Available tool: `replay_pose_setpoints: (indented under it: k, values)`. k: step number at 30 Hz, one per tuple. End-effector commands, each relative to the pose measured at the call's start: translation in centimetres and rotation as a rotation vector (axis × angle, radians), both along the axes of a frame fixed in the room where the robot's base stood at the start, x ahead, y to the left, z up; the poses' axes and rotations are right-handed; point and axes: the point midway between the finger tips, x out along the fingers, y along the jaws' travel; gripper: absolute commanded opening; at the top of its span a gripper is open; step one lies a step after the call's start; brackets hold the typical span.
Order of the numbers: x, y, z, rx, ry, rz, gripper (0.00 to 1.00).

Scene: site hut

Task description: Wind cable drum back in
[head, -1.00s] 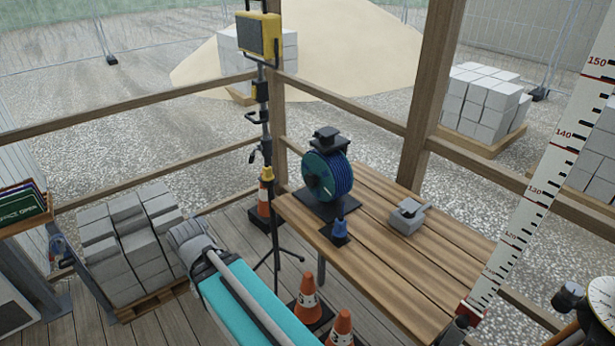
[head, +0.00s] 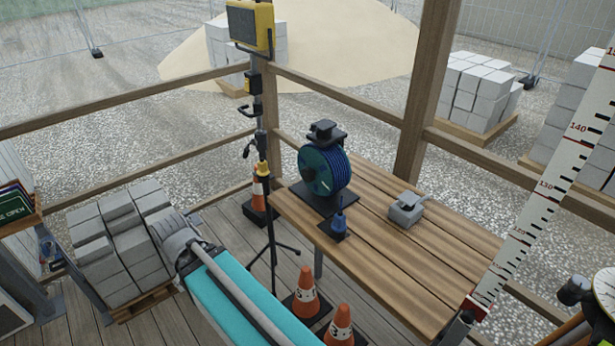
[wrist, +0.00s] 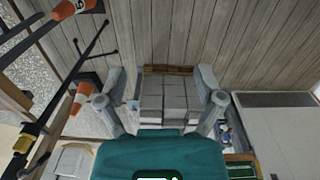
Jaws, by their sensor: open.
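The cable drum (head: 318,172), a teal reel wound with dark blue cable, stands upright on a black base on the wooden table (head: 440,265). A black block-like part sits on top of it. A small blue piece (head: 339,221) stands on a black plate in front of the drum; I cannot tell whether the cable joins it. No winding handle is clear. My gripper (wrist: 160,84) is open in the wrist view, with nothing between its two grey fingers, and points toward the floor and block stack. My turquoise arm is left of the table, well apart from the drum.
A grey box with a lever (head: 405,209) sits right of the drum. A lamp stand (head: 262,130) rises left of the table, between my arm and the drum. Cones (head: 306,293) stand at the table's near side. Stacked blocks (head: 117,235) lie left. A measuring staff (head: 545,195) slants at right.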

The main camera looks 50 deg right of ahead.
Motion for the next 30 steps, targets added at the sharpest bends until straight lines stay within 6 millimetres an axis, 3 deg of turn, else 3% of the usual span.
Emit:
replay_pose_setpoints:
  k: [5, 8, 15, 23, 30]
  values:
    - [1.4, -2.8, -1.4, -0.096, -0.012, -0.097, 1.00]
    - [2.5, -5.5, -2.2, -0.189, -0.028, -0.199, 1.00]
    - [5.3, -14.2, -3.7, -0.486, -0.123, -0.509, 1.00]
    - [7.6, -23.5, -3.2, -0.821, -0.314, -0.826, 1.00]
    - [9.1, -30.9, -1.4, -1.110, -0.569, -1.054, 1.00]
